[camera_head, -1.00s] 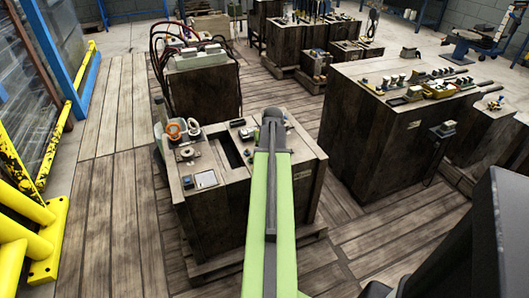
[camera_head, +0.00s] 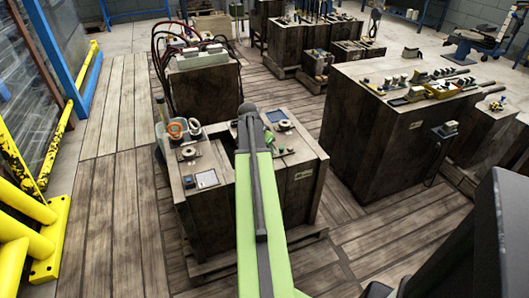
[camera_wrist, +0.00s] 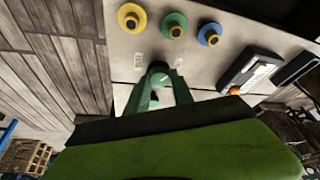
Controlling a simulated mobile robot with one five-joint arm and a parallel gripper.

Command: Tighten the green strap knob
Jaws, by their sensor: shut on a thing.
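In the wrist view, the two green fingers of my gripper (camera_wrist: 160,88) are closed around a round dark green knob (camera_wrist: 158,68) with a pale mark on its face. I take it for the green strap knob; the fingers hide part of it. It sits at a pale panel (camera_wrist: 225,70), between two small pale labels. In the head view my arm covers the gripper and the knob. Beyond them stand a yellow disc (camera_wrist: 131,18), a green disc (camera_wrist: 174,25) and a blue disc (camera_wrist: 209,34), each with a raised centre.
A black-and-white device (camera_wrist: 252,70) with an orange end lies right of the knob. In the head view, the wooden bench (camera_head: 250,199) under my arm carries cups, a grey pad (camera_head: 207,179) and round metal parts. A larger wooden bench (camera_head: 400,140) stands right. Yellow rails (camera_head: 28,225) stand left.

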